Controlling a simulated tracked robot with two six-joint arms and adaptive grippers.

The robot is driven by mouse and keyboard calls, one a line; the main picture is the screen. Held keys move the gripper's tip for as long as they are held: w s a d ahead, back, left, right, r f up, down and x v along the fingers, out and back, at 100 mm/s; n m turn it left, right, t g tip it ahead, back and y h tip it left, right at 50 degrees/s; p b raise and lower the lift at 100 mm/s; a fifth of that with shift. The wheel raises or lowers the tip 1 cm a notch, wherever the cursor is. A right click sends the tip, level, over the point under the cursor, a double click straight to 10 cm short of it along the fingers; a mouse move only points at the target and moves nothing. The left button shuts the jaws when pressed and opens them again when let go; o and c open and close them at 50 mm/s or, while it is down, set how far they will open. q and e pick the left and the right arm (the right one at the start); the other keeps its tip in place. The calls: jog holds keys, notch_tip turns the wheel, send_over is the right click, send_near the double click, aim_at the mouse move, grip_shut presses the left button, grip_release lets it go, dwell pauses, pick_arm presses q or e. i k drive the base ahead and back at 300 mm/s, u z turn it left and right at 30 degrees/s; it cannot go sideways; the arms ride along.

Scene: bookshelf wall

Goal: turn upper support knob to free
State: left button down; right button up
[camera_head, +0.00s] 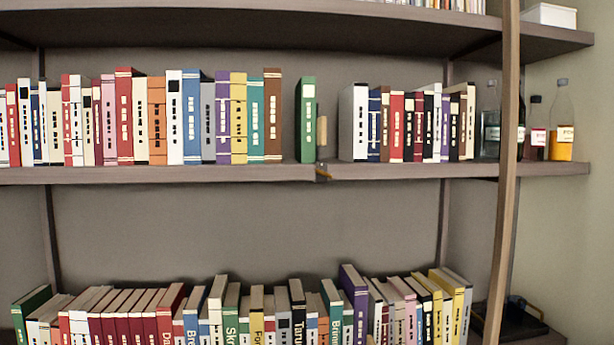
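A small brass-coloured piece (323,175) sits at the front edge of the middle shelf (250,174), by a seam in the board. It may be the support knob, but it is too small to tell its shape or how it is turned. Just above it, a narrow tan upright piece (322,138) stands to the right of a lone green book (306,120). I cannot tell whether the two pieces are joined. Neither of my grippers shows in the head view.
Rows of books fill the middle shelf on both sides of the green book. A lower row (250,315) runs along the bottom. A wooden post (507,150) stands at the right, by glass bottles (562,120). The space below the middle shelf is open.

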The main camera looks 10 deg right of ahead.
aim_at(321, 173)
jog(key=u, duration=0.3)
jog(key=i, duration=0.95)
jog(key=z, duration=1.1)
jog(key=i, duration=0.55)
jog(key=u, duration=0.15)
jog(key=k, duration=0.55)
jog(key=z, duration=0.05)
